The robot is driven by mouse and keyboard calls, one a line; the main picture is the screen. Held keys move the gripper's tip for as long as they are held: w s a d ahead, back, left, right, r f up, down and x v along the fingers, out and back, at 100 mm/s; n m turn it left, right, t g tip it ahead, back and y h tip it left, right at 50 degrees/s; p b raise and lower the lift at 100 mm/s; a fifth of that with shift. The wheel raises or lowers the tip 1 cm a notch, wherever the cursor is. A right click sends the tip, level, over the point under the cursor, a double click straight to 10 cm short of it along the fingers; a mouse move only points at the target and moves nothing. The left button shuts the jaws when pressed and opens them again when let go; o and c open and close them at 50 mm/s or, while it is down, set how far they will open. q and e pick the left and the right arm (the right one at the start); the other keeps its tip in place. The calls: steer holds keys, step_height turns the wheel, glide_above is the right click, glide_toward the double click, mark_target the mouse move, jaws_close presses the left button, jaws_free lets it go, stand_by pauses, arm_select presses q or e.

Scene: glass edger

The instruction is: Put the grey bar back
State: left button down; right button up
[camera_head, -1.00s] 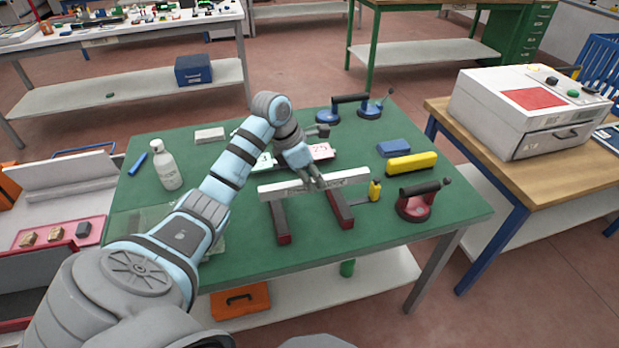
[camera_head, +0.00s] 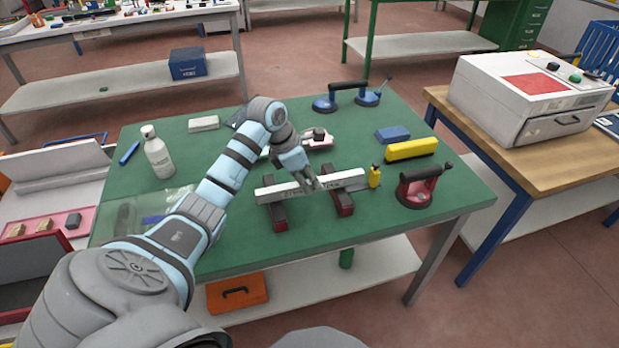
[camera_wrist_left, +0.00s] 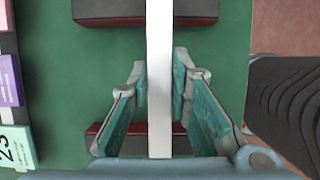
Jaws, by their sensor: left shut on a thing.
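The grey bar (camera_head: 338,181), long and pale, lies across two dark, red-ended support blocks, the left one (camera_head: 278,217) and the right one (camera_head: 344,205). I cannot tell whether it rests on them or hangs just above. My left gripper (camera_head: 312,184) is shut on the bar near its middle. In the left wrist view the bar (camera_wrist_left: 159,30) runs between the two fingers of the gripper (camera_wrist_left: 159,88), with one block (camera_wrist_left: 145,12) crossing under it at the top and the other (camera_wrist_left: 97,130) below. My right gripper is not in view.
A yellow bottle (camera_head: 375,176) stands close to the bar's right end. A red suction cup (camera_head: 417,190), yellow block (camera_head: 411,150), blue block (camera_head: 393,135) and blue double suction lifter (camera_head: 348,96) are on the right and back. A white bottle (camera_head: 158,155) stands left. The green front edge is clear.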

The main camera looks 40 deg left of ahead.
arm_select(q)
steer(key=shift+r, duration=0.1)
steer(key=shift+f+b, duration=0.3)
steer(key=shift+f, duration=0.2)
stand_by(0.6)
steer(key=c, duration=1.4)
jaws_free()
steer(key=v, duration=1.2)
steer(key=shift+s, duration=0.1)
